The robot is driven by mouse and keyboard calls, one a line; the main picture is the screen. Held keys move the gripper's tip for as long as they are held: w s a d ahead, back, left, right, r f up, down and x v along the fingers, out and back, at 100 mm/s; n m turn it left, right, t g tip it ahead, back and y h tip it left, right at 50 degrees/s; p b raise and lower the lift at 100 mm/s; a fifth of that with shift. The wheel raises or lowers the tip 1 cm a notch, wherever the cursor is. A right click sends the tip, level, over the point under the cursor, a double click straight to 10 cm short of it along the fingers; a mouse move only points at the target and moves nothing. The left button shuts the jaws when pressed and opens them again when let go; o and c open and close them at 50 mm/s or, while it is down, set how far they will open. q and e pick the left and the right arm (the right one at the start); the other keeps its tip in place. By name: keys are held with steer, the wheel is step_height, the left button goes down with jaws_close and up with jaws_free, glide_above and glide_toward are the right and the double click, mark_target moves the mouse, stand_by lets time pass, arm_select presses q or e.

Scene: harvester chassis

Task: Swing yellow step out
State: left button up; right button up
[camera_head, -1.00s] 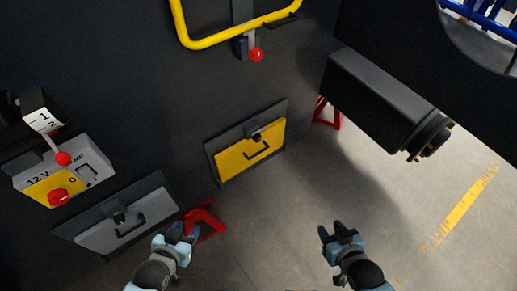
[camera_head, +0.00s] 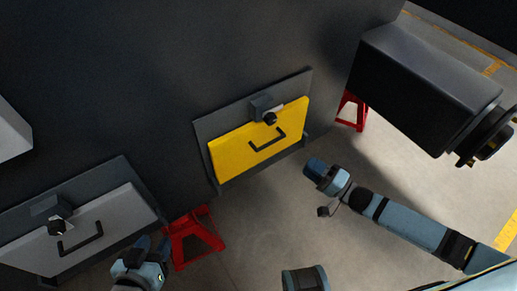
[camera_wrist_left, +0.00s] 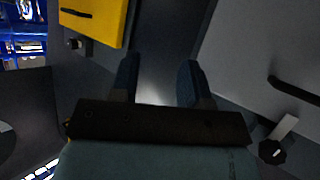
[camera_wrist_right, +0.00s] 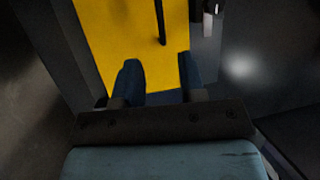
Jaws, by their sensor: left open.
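The yellow step (camera_head: 232,155) is a flat panel folded up against a dark mounting plate low on the chassis wall. It has a black bar handle (camera_head: 267,141) and a black knob latch (camera_head: 270,118) at its top edge. My right gripper (camera_head: 314,168) is below and right of the step, apart from it. In the right wrist view the open fingers (camera_wrist_right: 157,82) face the yellow panel (camera_wrist_right: 120,35), with the handle (camera_wrist_right: 160,20) ahead. My left gripper (camera_head: 143,250) is open and empty, near the grey step. The left wrist view shows its fingers (camera_wrist_left: 158,85) and the yellow step's edge (camera_wrist_left: 108,25).
A grey step (camera_head: 95,225) with its own handle and knob is at the left. Red stands (camera_head: 190,238) (camera_head: 352,108) stand under the chassis. A black box-shaped beam (camera_head: 425,85) juts out at the upper right. Floor below the yellow step is clear.

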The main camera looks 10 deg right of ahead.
mark_target(273, 142)
steer(key=b+x, duration=0.2)
steer(key=x, duration=1.2)
steer(key=shift+d, duration=0.15)
steer(key=shift+w, duration=0.1)
steer(key=c, duration=0.5)
arm_select(q)
steer(key=r, duration=0.1)
steer(key=w+d+r+t+h, duration=0.1)
steer(key=w+d+r+t, duration=0.1)
steer(key=shift+r, duration=0.4)
arm_select(e)
jaws_close()
